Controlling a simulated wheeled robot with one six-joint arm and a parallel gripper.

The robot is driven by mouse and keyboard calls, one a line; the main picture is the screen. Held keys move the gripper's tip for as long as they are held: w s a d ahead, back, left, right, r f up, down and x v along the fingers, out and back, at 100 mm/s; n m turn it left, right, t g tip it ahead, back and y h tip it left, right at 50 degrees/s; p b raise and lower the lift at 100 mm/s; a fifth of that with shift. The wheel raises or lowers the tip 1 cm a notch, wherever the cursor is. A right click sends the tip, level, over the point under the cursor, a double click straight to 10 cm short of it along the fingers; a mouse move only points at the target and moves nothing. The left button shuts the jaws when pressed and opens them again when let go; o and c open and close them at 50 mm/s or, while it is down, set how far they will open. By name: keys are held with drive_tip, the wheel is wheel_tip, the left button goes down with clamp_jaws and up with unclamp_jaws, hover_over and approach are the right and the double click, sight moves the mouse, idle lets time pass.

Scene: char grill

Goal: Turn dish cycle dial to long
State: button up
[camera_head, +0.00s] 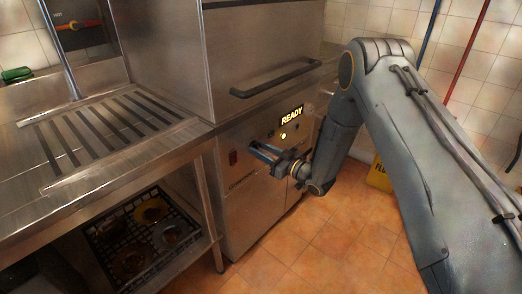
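The dishwasher (222,110) stands in the middle of the view, a steel machine with a dark bar handle (275,79) on its hood. Its front panel has a lit display (291,115) reading "READY", a small glowing light (284,136) below it and a dark red switch (233,157) to the left. I cannot make out the cycle dial; my gripper and wrist cover part of the panel. My gripper (262,152) is in front of the panel, between the switch and the light, pointing left. Whether it touches the panel or is open is unclear.
A ribbed steel drainboard (178,118) adjoins the machine on the left. A dark rack (101,240) with several plates sits on the shelf below. A yellow floor sign (378,176) stands behind my arm. Tiled floor (318,246) is clear in front of the machine.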

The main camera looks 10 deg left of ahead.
drive_tip(key=shift+m, duration=0.4)
drive_tip(key=shift+c, duration=0.2)
drive_tip(key=m+b, duration=0.2)
drive_tip(key=m, duration=1.1)
drive_tip(key=shift+f, duration=0.2)
idle(0.3)
drive_tip(key=o, duration=1)
drive_tip(key=shift+w, duration=0.1)
drive_tip(key=shift+d, duration=0.1)
drive_tip(key=b+v, duration=0.1)
drive_tip(key=v, duration=0.6)
drive_tip(key=shift+s+d, duration=0.25)
drive_tip(key=shift+d, duration=0.1)
